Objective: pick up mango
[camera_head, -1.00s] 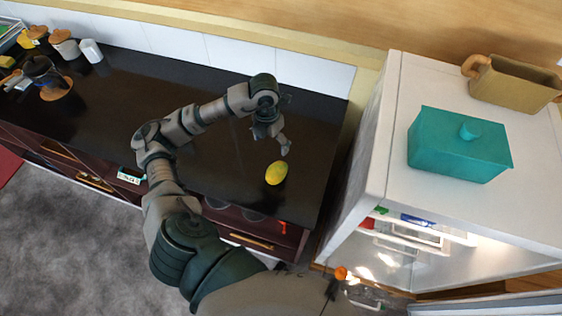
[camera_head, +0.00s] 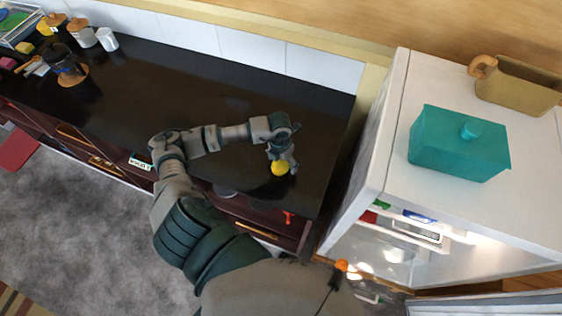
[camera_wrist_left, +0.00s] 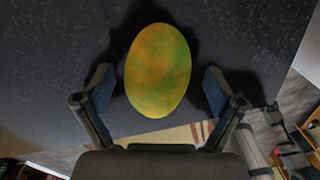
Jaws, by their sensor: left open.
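The mango (camera_head: 280,169) is yellow and lies on the dark countertop near its front right part. In the left wrist view the mango (camera_wrist_left: 158,70) is a yellow-green oval with an orange tint. My left gripper (camera_head: 283,163) is over the mango and hides part of it in the head view. In the left wrist view my left gripper (camera_wrist_left: 160,92) is open, with one finger on each side of the mango's lower part. Gaps show between the fingers and the fruit. My right gripper is not in view.
A white fridge (camera_head: 389,125) stands right of the counter (camera_head: 200,85), its lit inside showing. A teal box (camera_head: 459,146) and a tan planter (camera_head: 518,88) are on top. Canisters, a white cup (camera_head: 108,40) and a dark pot (camera_head: 67,68) stand at the counter's far left.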

